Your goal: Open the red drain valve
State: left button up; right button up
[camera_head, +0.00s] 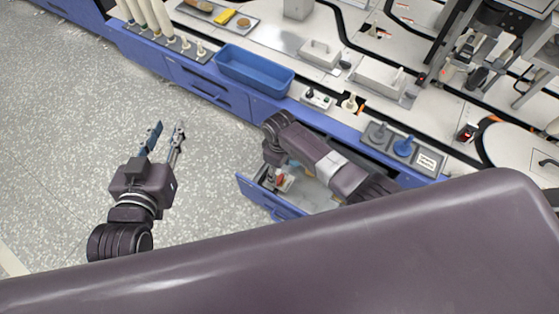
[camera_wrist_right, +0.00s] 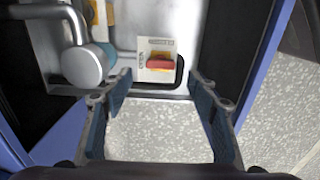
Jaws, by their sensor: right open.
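The red drain valve (camera_wrist_right: 160,62) is a red handle on a yellow and white plate (camera_wrist_right: 156,45), in the upper middle of the right wrist view. In the head view a small red part (camera_head: 279,179) shows inside the open drawer, partly behind my right arm. My right gripper (camera_wrist_right: 160,90) is open, its two blue-padded fingers on either side of and below the valve in the picture, apart from it. In the head view its fingers are hidden by the arm. My left gripper (camera_head: 165,135) is open and empty over the floor at left.
An open blue drawer (camera_head: 264,201) surrounds the valve, its walls close on both sides. A grey pipe with a round end (camera_wrist_right: 82,66) stands left of the valve. A blue bin (camera_head: 254,70) sits on the counter. The floor (camera_head: 70,130) at left is clear.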

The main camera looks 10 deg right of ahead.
aim_at(280, 179)
notch_tip(280, 179, up, 6)
jog(key=shift+f, duration=0.1)
jog(key=shift+s, duration=0.1)
dwell(0.7)
